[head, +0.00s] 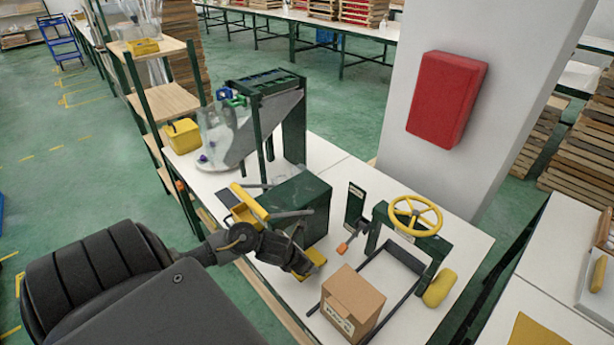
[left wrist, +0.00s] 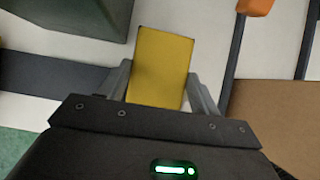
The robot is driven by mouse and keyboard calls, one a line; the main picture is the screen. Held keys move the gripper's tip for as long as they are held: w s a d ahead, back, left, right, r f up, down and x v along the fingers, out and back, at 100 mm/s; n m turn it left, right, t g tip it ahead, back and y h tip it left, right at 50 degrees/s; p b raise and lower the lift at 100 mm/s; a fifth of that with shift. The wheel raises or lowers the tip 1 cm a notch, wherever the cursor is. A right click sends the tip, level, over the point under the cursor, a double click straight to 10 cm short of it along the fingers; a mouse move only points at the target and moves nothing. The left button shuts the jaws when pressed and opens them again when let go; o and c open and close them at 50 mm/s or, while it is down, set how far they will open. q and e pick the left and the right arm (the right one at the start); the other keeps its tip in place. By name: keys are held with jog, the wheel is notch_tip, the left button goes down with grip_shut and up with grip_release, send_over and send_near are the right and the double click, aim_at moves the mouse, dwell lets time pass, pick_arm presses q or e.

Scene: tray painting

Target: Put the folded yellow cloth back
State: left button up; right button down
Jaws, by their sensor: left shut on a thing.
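The folded yellow cloth (left wrist: 162,62) is a flat rectangular block between the two fingers of my left gripper (left wrist: 160,92). In the head view my left gripper (head: 303,268) points down over the white table, and the cloth (head: 314,259) shows at its fingertips. The gripper is shut on the cloth's near end. I cannot tell whether the cloth touches the table. My right gripper is not in view.
A cardboard box (head: 352,303) stands right of the gripper, inside a dark frame. A dark green machine block (head: 303,205) is behind it. A yellow handwheel (head: 415,215), an orange-tipped lever (head: 343,248) and a yellow rounded object (head: 440,287) are farther right.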

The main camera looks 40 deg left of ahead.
pick_arm(q)
jog(key=shift+x, duration=0.95)
jog(key=o, duration=0.4)
jog(key=shift+f, duration=0.1)
jog(key=o, duration=0.5)
